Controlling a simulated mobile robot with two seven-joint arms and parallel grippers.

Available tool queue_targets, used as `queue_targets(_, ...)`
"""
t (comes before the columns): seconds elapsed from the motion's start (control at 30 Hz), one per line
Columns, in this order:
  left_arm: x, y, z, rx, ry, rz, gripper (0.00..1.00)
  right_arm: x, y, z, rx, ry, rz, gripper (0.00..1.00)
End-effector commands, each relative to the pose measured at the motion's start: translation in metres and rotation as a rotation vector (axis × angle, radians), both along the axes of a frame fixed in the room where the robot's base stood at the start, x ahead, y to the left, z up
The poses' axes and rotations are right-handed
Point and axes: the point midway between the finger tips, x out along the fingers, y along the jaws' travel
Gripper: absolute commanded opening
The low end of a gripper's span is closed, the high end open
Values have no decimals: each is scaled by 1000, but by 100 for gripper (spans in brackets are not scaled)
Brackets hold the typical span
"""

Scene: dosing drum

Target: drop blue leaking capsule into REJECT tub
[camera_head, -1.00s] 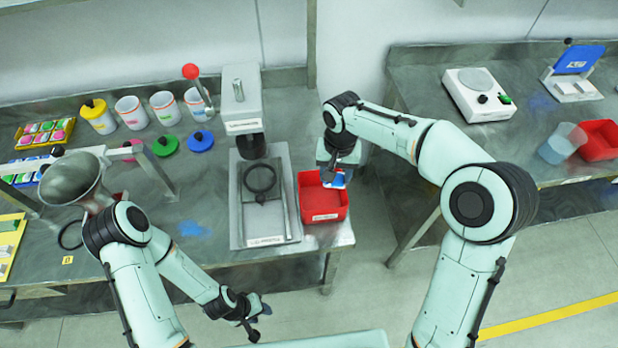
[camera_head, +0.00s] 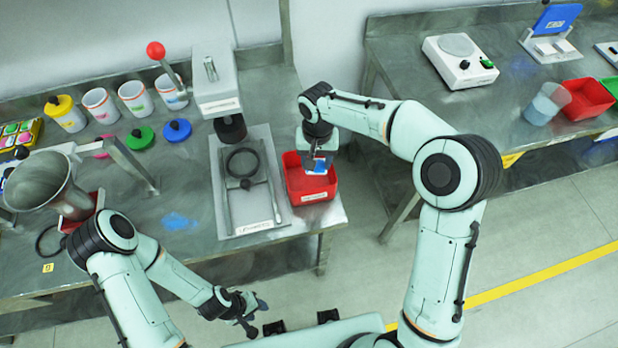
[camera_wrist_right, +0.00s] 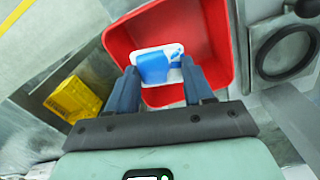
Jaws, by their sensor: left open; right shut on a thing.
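The blue and white capsule (camera_wrist_right: 154,66) is between the fingers of my right gripper (camera_wrist_right: 160,88), which is shut on it. In the right wrist view it lies in line with the inside of the red tub (camera_wrist_right: 222,40). In the head view my right gripper (camera_head: 318,165) points down over the red tub (camera_head: 296,187), with the blue of the capsule (camera_head: 320,164) just visible at its fingertips. The tub's front label is too small to read. I cannot tell whether the capsule touches the tub floor. My left gripper (camera_head: 250,308) is open and empty, in front of the table.
A press with a red-knobbed lever (camera_head: 215,85) stands left of the tub. Another red tub (camera_head: 588,100), a clear beaker (camera_head: 546,104) and a scale (camera_head: 460,60) are on the right bench. A metal funnel (camera_head: 45,185) and several white cups stand at left.

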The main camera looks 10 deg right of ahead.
Motion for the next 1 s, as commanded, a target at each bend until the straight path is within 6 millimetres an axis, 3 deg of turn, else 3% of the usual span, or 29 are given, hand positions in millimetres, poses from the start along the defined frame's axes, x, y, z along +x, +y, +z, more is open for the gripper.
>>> queue_targets(0.2,1,0,1,0,-1,-1,43,1,0,1,1,-2,0,24)
queue_targets(0.23,1,0,1,0,-1,-1,43,1,0,1,1,-2,0,58)
queue_targets(0.3,1,0,1,0,-1,-1,43,1,0,1,1,-2,0,81)
queue_targets(0.67,1,0,1,1,-2,0,43,1,0,5,0,-3,0,81)
queue_targets(0.87,4,0,5,0,-6,0,43,2,1,36,1,-7,-1,81)
queue_targets(1.0,9,0,11,0,-10,0,43,2,1,69,1,-8,-1,81)
